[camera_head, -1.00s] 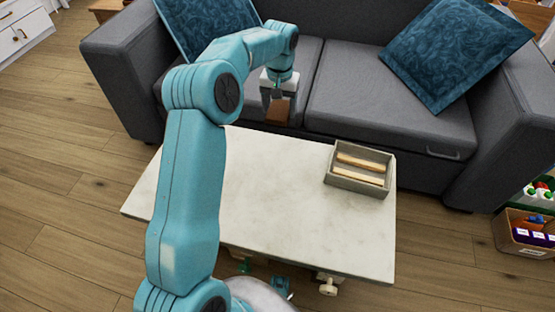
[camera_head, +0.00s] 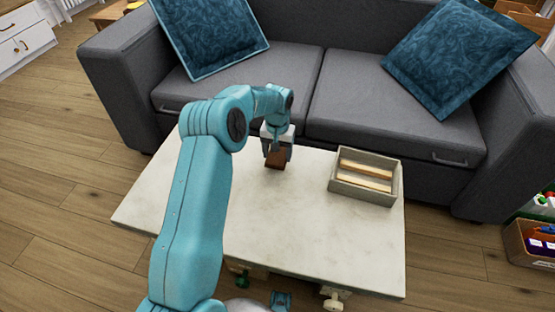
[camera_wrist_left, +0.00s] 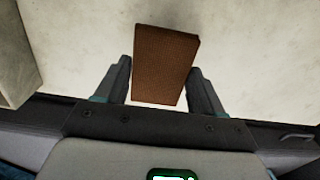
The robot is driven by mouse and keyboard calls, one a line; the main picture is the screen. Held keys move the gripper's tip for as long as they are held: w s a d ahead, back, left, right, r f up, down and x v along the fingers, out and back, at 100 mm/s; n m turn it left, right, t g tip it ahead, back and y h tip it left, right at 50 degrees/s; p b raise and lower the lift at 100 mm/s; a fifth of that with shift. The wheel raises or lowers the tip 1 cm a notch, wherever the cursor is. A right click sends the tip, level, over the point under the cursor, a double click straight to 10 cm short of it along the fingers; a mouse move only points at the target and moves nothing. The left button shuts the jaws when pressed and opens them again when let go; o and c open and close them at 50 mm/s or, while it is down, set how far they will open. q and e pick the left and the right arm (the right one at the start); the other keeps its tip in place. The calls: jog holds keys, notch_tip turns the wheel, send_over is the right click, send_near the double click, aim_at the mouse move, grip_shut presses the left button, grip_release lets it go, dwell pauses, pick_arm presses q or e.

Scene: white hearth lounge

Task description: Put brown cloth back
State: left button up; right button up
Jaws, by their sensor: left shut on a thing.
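The brown cloth (camera_head: 276,159) is a small folded brown block held between the fingers of my left gripper (camera_head: 277,154). In the left wrist view the cloth (camera_wrist_left: 165,65) sits between the two dark fingers (camera_wrist_left: 157,85), with the pale tabletop behind it. The gripper is over the far part of the white table (camera_head: 300,235), left of the grey box. I cannot tell whether the cloth touches the table.
A grey open box (camera_head: 365,192) with two light wooden strips stands at the table's far right. A grey sofa (camera_head: 400,110) with blue cushions (camera_head: 455,55) stands behind the table. The middle of the tabletop is clear. A bin (camera_head: 530,243) is at the right edge.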

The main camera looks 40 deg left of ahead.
aim_at(278, 154)
pick_arm(q)
jog(key=shift+f, duration=1.2)
jog(key=shift+f, duration=0.25)
jog(key=o, duration=1)
jog(key=shift+r, duration=0.1)
notch_tip(278, 154, up, 12)
jog(key=p, duration=0.4)
jog(key=shift+r, duration=0.2)
